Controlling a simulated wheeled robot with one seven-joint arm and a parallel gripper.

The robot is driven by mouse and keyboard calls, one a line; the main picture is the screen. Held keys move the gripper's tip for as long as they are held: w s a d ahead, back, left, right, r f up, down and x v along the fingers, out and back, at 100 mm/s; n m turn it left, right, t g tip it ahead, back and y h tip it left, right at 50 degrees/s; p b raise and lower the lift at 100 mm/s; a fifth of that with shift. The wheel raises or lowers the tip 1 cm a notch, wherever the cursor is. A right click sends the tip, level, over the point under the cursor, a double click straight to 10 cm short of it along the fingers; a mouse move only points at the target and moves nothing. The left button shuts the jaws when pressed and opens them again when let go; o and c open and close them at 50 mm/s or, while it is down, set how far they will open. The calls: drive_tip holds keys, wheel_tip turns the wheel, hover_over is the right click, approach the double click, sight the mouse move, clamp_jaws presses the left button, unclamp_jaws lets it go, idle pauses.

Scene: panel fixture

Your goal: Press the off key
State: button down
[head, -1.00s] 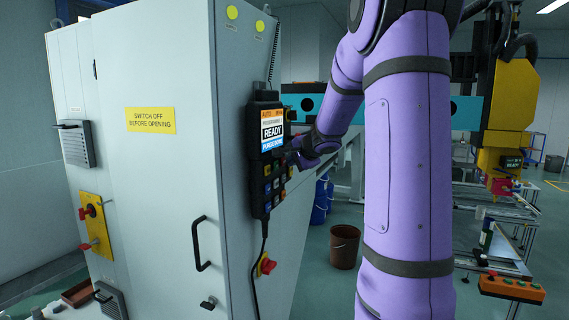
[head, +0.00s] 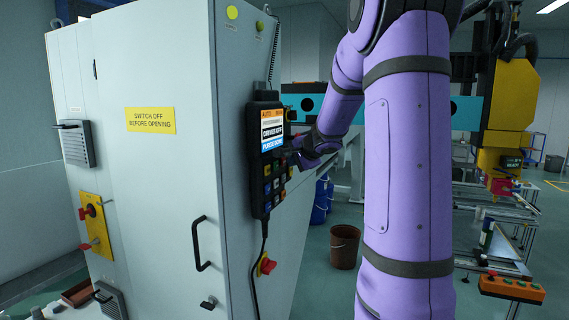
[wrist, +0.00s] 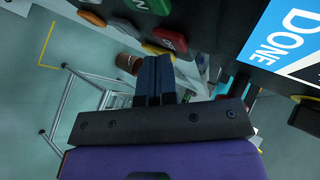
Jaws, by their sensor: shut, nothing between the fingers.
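The black handheld panel (head: 254,165) hangs on the side of the grey cabinet, with a lit screen (head: 271,133) above rows of small coloured keys. The screen's large line seems to read "DRIVES OFF". My gripper (wrist: 155,62) is shut and empty, its dark blue fingertips close to the keys at the panel's edge. In the wrist view a red key (wrist: 170,39) with partly readable lettering lies just beyond the fingertips, and a green key (wrist: 151,5) lies above it. I cannot tell whether the fingers touch a key. In the head view the fingertips are hard to make out beside the panel.
The grey cabinet (head: 170,200) has a black handle (head: 201,244) and a red knob (head: 267,265) below the panel. A cable hangs from the panel. A brown bucket (head: 344,246) and blue drums (head: 319,200) stand behind. A yellow machine (head: 510,100) stands at right.

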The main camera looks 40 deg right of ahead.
drive_tip(key=shift+s+d, duration=0.2)
drive_tip(key=shift+s, duration=0.25)
drive_tip(key=shift+s, duration=0.1)
drive_tip(key=s, duration=0.1)
drive_tip(key=s+d, duration=0.1)
drive_tip(key=s, duration=0.1)
drive_tip(key=s+d, duration=0.1)
drive_tip(key=shift+s, duration=0.2)
drive_tip(key=shift+a, duration=0.1)
idle(0.8)
